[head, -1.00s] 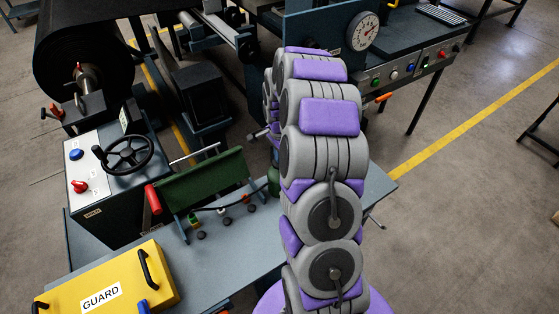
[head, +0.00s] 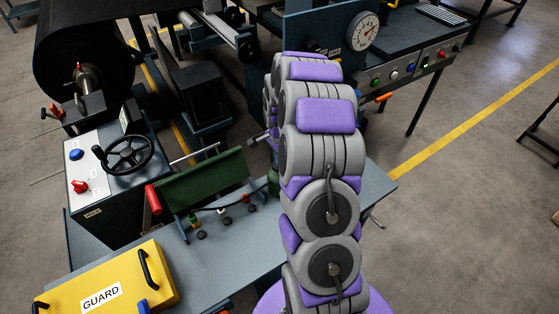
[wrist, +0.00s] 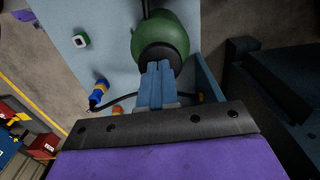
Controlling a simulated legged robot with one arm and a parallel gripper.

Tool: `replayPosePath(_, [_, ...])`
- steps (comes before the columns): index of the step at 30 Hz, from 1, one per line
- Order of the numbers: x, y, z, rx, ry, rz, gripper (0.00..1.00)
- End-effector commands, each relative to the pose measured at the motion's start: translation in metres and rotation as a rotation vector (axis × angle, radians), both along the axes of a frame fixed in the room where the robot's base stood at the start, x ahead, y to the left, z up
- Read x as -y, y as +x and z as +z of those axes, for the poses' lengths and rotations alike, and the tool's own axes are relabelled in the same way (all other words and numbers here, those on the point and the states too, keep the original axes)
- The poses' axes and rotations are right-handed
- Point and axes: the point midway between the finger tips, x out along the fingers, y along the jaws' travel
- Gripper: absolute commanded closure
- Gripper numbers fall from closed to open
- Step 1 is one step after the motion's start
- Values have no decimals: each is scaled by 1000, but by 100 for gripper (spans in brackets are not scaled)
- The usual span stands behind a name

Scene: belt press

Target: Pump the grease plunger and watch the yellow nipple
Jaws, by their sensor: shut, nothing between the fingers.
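In the wrist view a rounded green body with a black cap (wrist: 158,57), which looks like the grease pump, is at the top centre. My gripper (wrist: 157,70) is shut and empty. Its blue-grey fingertips lie over or against the black cap; I cannot tell if they touch. In the head view part of the green pump (head: 273,182) shows beside my arm, which hides the fingertips. A small yellow-green fitting (head: 193,220), probably the yellow nipple, stands at the left end of a row of small coloured fittings on the bench (head: 215,262).
A green panel (head: 207,180) stands behind the fittings. Black caps (head: 201,235) lie in front of them. A yellow guard box (head: 110,285) sits at the bench's front left. A handwheel console (head: 128,154) is at the left. A dial gauge (head: 361,32) is at the back.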

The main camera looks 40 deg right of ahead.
Motion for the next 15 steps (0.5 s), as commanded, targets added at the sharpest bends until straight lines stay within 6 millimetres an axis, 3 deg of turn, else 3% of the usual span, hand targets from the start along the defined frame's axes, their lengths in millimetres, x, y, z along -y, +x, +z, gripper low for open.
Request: replayPosePath(15, [0,0,-10,-1,0,0,100])
